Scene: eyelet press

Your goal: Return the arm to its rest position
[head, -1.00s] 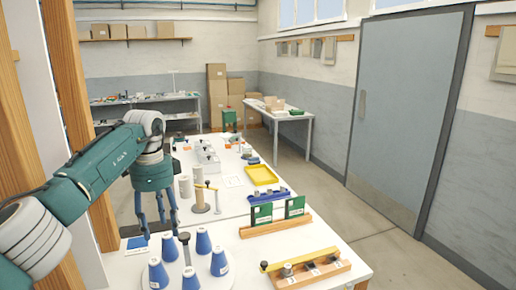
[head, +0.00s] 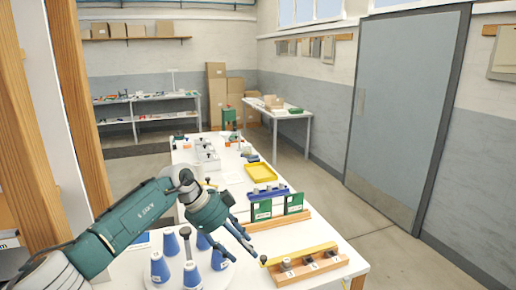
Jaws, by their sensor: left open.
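My left arm comes in from the left, and its green gripper (head: 254,247) hangs over the near white table (head: 228,262). Its dark fingers are apart, point down to the right, and hold nothing I can see. The fingertips appear between the blue cones (head: 219,259) on their round white base and the wooden block (head: 310,268) with a yellow bar. I cannot tell how high above the table they are. The gripper and wrist hide part of the table and some items behind them. My right gripper is out of view.
Wooden posts (head: 82,110) stand at left. Open floor (head: 385,235) lies right of the table.

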